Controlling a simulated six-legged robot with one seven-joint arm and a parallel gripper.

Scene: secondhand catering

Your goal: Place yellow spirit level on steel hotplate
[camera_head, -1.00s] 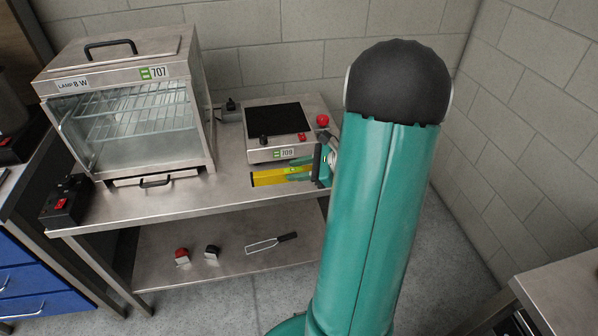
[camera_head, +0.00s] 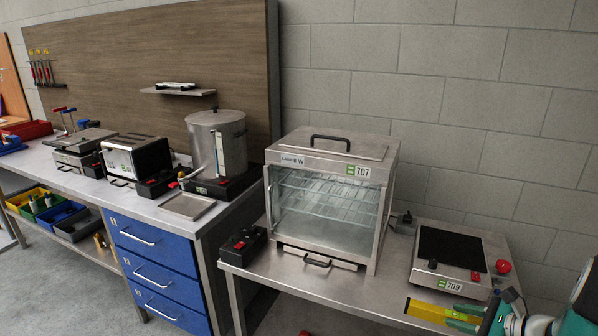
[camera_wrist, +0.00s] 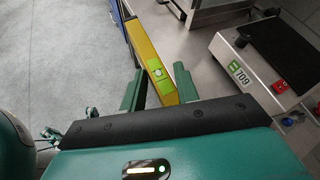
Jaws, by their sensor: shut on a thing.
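The yellow spirit level (camera_head: 425,310) is in front of the steel hotplate (camera_head: 462,284) in the head view. The hotplate has a flat black top, a red button and the number 709. My gripper (camera_head: 464,317), at the lower right, is shut on the level. In the wrist view the level (camera_wrist: 143,43) points away between the two green fingers of my gripper (camera_wrist: 158,76), its green label near the fingertips. The hotplate (camera_wrist: 246,78) is to its right there, with bare top. I cannot tell how high the level is held.
A glass-fronted steel cabinet marked 707 (camera_head: 330,195) stands left of the hotplate on the steel table (camera_head: 375,297). A black switch box (camera_head: 243,245) is at the table's left end. A large pot (camera_head: 217,143) and other appliances stand on the left bench.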

